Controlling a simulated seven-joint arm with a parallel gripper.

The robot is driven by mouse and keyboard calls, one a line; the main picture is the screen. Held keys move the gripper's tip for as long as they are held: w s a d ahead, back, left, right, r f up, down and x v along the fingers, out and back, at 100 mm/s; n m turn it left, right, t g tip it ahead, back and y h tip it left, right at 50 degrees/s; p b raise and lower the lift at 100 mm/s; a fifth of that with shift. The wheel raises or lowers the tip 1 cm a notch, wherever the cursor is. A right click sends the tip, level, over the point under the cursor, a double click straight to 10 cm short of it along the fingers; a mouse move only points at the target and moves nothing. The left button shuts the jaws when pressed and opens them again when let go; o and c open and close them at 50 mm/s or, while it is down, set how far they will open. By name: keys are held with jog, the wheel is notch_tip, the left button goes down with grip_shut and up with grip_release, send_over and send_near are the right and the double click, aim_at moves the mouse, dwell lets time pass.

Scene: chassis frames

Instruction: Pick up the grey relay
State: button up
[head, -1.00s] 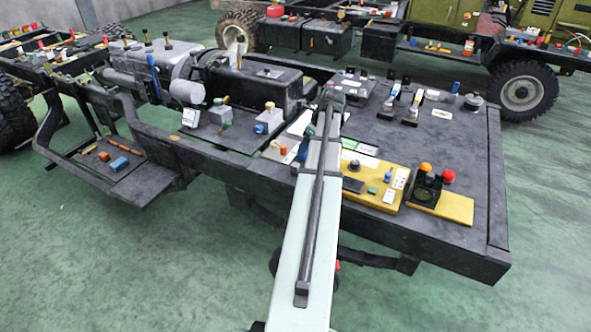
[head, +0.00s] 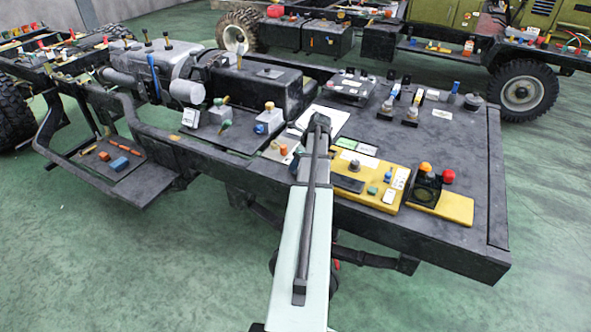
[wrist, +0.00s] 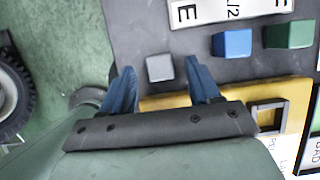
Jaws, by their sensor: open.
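The grey relay (wrist: 160,68) is a small light grey block on the dark chassis deck in the wrist view. My gripper (wrist: 158,66) is open, with its two blue fingers on either side of the relay in the picture. The relay shows near the line between the fingertips, with a gap on each side. I cannot tell how high the fingers are above the deck. In the head view my arm covers the gripper, and I cannot make out the relay there.
In the wrist view, a blue block (wrist: 232,43) and a green block (wrist: 290,34) sit right of the relay. A white lettered label (wrist: 215,10) lies above them. A yellow panel (wrist: 180,98) lies below the relay. A tyre (wrist: 12,98) shows at left.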

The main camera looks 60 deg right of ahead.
jog(key=shift+x, duration=0.75)
jog(key=shift+c, duration=0.4)
grip_shut()
